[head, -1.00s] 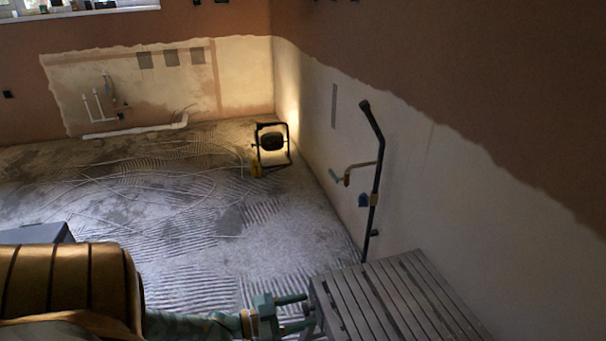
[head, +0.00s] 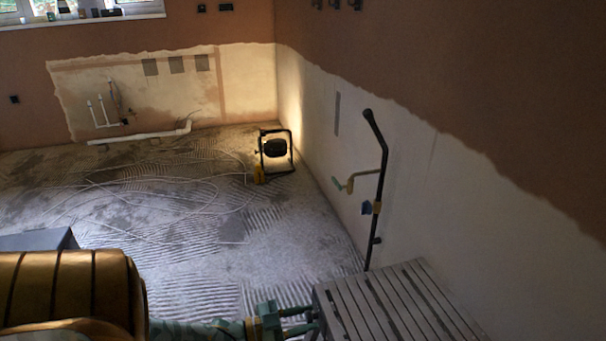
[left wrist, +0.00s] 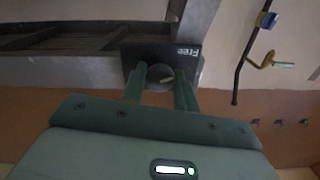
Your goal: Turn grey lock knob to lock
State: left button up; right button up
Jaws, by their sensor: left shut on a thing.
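The grey lock knob (left wrist: 160,74) shows in the left wrist view as a round grey piece with a pale mark. It sits on a dark plate (left wrist: 190,68) that bears the word "Free". My left gripper (left wrist: 160,84) has its two green fingers on either side of the knob and is shut on it. In the head view my left gripper (head: 312,322) is at the left end of the grey slatted bench (head: 400,300); the knob is hidden there. My right gripper is in neither view.
A black pole with a crank handle (head: 375,165) leans by the right wall beyond the bench. A work lamp (head: 274,150) stands on the floor near the far corner. Loose cable lies on the ridged floor (head: 200,220), which is otherwise mostly open.

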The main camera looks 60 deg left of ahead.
pick_arm(q)
jog(key=m, duration=0.2)
jog(key=shift+m, duration=0.3)
jog(key=m+p, duration=0.1)
jog(key=m, duration=0.2)
jog(key=shift+m, duration=0.3)
jog(key=m, duration=0.2)
jog(key=shift+m, duration=0.4)
jog(key=m, duration=0.2)
jog(key=shift+s+m, duration=0.1)
jog(key=shift+m, duration=0.2)
jog(key=shift+f+m+b, duration=0.1)
jog(key=shift+m+b, duration=0.2)
jog(key=shift+m, duration=0.7)
jog(key=shift+m+b, duration=1.15)
jog(key=shift+m, duration=3.35)
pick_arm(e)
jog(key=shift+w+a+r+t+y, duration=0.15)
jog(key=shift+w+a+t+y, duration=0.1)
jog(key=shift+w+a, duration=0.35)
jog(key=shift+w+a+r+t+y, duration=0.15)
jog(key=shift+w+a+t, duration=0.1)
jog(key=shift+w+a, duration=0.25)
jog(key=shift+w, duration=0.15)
